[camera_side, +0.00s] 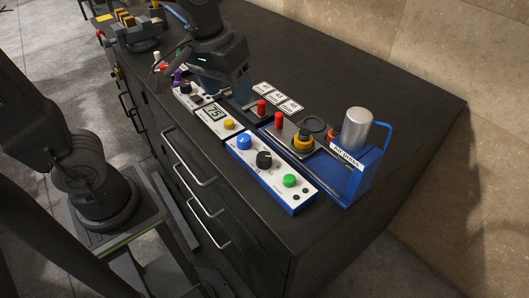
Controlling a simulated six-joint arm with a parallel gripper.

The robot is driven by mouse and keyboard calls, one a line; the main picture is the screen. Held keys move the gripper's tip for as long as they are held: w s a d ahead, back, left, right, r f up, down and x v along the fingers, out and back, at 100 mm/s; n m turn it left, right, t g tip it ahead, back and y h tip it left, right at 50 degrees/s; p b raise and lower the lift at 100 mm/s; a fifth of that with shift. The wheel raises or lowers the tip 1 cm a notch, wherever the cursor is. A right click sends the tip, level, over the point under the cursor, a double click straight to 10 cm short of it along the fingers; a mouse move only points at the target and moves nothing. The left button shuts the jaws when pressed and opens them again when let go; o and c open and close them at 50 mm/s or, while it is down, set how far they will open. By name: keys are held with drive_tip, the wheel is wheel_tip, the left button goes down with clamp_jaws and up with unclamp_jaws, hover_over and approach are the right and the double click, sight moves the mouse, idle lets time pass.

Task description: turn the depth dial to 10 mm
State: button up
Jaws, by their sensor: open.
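A blue-edged control panel (283,187) lies near the front edge of the bench. On it are a blue knob (244,141) with a white mark, a black knob (264,159) and a green button (289,181). Their labels are too small to read, so I cannot tell which knob is the depth dial or what it is set to. My gripper (240,95) is open, behind and left of this panel, over the back of the neighbouring units and apart from both knobs. Its fingertips are dark and hard to make out.
A display unit (211,113) reading 75 has a yellow button (229,124). Red-handled parts (279,119) and a yellow-ringed knob (303,142) stand behind the panel. The blue air press (365,172) with its silver cylinder (355,128) is at right. The bench's right end is clear.

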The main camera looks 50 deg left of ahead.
sight(264, 156)
drive_tip(key=w+d+f+n+g, duration=0.3)
drive_tip(key=w+d, duration=0.2)
drive_tip(key=w, duration=0.1)
drive_tip(key=shift+y, duration=0.3)
drive_tip(key=f, duration=0.9)
drive_tip(key=s+a+f, duration=0.1)
drive_tip(key=f, duration=0.4)
drive_tip(key=shift+r, duration=0.1)
drive_tip(key=c, duration=0.9)
